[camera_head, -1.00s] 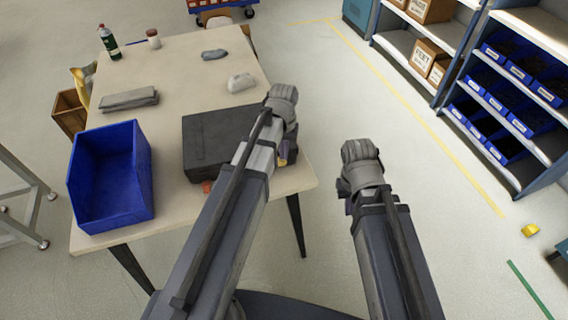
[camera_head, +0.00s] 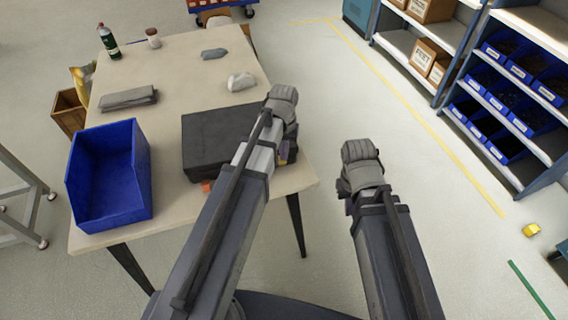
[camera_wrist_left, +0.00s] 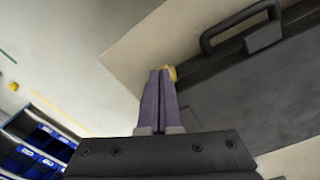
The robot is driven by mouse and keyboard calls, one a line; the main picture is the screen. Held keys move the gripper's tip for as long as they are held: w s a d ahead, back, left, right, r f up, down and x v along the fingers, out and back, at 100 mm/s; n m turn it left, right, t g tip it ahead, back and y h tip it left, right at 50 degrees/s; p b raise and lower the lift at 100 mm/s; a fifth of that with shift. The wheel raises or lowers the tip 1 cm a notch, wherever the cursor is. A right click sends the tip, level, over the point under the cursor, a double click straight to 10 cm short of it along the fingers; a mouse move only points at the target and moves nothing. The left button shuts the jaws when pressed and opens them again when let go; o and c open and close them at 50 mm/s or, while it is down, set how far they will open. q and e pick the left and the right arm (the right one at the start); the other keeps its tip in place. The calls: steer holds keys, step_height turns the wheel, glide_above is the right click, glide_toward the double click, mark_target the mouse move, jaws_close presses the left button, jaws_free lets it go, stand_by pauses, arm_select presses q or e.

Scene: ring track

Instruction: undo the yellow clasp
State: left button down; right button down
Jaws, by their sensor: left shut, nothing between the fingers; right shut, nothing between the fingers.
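A dark case (camera_head: 215,130) lies flat and appears closed near the table's right front. In the left wrist view its lid (camera_wrist_left: 270,95) and black handle (camera_wrist_left: 240,28) show at the right. The yellow clasp (camera_wrist_left: 171,73) sits at the case's edge, partly hidden by my left fingers. My left gripper (camera_wrist_left: 160,72) is shut and empty, its tips right beside the clasp; I cannot tell whether they touch. In the head view the left gripper (camera_head: 287,153) is at the case's right side, mostly behind its arm. My right gripper (camera_head: 345,205) is shut and empty, off the table's right side, mostly hidden.
An orange-red piece (camera_head: 206,187) shows at the case's front. A blue bin (camera_head: 140,185) stands left of the case. A grey folded cloth (camera_head: 128,98), a pale lump (camera_head: 240,82) and a bottle (camera_head: 109,41) are farther back.

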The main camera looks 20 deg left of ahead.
arm_select(q)
steer(key=shift+s+f+b, duration=0.15)
steer(key=shift+f+b, duration=0.4)
steer(key=shift+f, duration=0.1)
steer(key=shift+d+f, duration=0.1)
steer(key=shift+f, duration=0.1)
steer(key=shift+f+b, duration=0.45)
steer(key=shift+b, duration=0.2)
steer(key=shift+s+d+f+b, duration=0.2)
steer(key=shift+s+f+b, duration=0.2)
steer(key=shift+f+b, duration=0.4)
steer(key=shift+r, duration=0.1)
steer(key=shift+s+d+r+p, duration=0.25)
steer(key=shift+s+r+p, duration=0.2)
steer(key=shift+p, duration=0.1)
steer(key=shift+s+d+r+p, duration=0.25)
steer(key=shift+s+r+p, duration=0.2)
steer(key=shift+p, duration=0.05)
